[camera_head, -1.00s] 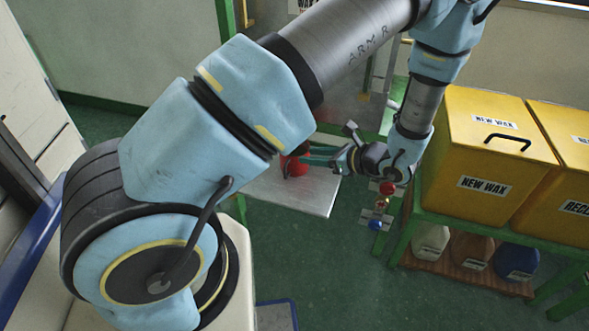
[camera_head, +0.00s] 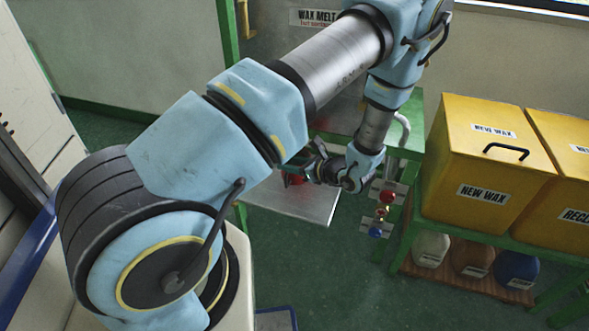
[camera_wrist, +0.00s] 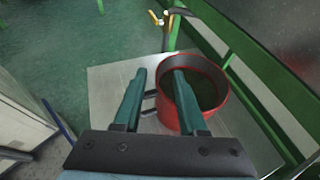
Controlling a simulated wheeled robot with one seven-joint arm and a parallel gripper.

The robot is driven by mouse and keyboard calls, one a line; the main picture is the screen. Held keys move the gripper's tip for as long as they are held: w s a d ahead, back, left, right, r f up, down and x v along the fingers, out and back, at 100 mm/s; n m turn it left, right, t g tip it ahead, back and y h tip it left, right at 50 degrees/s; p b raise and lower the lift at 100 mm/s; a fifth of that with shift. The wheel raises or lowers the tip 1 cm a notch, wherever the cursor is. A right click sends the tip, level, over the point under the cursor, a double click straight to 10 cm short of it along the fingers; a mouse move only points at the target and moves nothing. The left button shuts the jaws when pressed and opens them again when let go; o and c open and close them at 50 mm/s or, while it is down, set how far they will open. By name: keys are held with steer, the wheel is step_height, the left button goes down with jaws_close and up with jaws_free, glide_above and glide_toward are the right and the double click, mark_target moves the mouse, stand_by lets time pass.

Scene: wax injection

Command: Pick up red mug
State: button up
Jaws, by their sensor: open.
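The red mug (camera_head: 293,180) sits on a metal shelf (camera_head: 310,210) and is mostly hidden behind my arm and gripper in the head view. In the wrist view the mug (camera_wrist: 221,112) stands upright with its open rim toward the camera and looks empty. Its dark handle (camera_wrist: 149,104) points left. My gripper (camera_wrist: 160,72) is open over the mug's handle side. The left finger is left of the handle, and the right finger overlaps the mug's mouth. I cannot tell whether that finger is inside the mug or above it.
A green frame (camera_wrist: 265,65) runs along the right of the shelf in the wrist view. Red and blue valves (camera_head: 376,232) stand right of the shelf. Yellow wax bins (camera_head: 485,165) sit on a green rack further right. The floor in front is clear.

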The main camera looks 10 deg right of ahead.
steer(key=shift+c, duration=0.4)
jaws_close()
steer(key=shift+a, duration=0.1)
steer(key=shift+f, duration=0.15)
stand_by(0.8)
